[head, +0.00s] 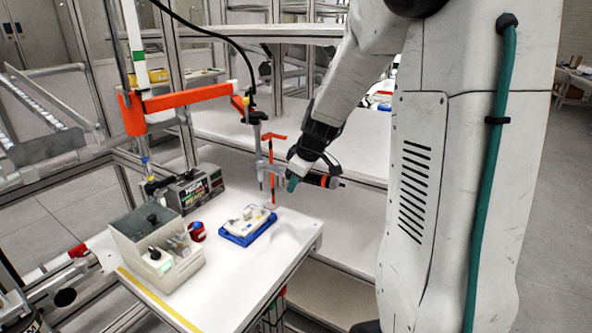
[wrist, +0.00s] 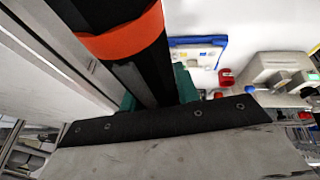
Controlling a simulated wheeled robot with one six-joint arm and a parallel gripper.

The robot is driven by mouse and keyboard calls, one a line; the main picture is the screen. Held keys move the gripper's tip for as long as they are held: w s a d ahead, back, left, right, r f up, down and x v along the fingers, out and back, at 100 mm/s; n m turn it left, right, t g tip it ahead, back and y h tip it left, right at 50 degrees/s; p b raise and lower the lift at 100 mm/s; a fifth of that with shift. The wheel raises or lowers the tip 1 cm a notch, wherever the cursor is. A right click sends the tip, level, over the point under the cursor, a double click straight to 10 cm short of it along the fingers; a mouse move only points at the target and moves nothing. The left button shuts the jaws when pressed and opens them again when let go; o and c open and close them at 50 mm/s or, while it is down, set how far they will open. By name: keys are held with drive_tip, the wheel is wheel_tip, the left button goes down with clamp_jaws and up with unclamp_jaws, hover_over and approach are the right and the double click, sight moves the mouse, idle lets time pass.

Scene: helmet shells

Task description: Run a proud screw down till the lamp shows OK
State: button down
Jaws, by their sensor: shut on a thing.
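My gripper (head: 295,180) has teal fingers and is shut on a powered screwdriver (head: 323,181), black with an orange band at its rear end. The tool lies roughly level, and a thin upright part hangs at its left end, above the bench. In the wrist view the black, orange-banded tool (wrist: 128,40) fills the upper left, between the teal fingers (wrist: 185,85). A pale workpiece (head: 245,220) sits in a blue tray (head: 238,241) below and left of the tool. No screw can be made out. A controller box (head: 195,188) shows small red and green marks, too small to read.
A grey bin box (head: 150,240) with a green-lit spot and a red cup (head: 197,231) stand left of the tray. An orange support arm (head: 185,97) with a black cable hangs above. A red-orange T-shaped rod (head: 272,160) stands beside the tool. The bench front (head: 225,300) is clear.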

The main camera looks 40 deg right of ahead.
drive_tip(key=shift+f, duration=0.7)
drive_tip(key=shift+f, duration=3.7)
idle(1.2)
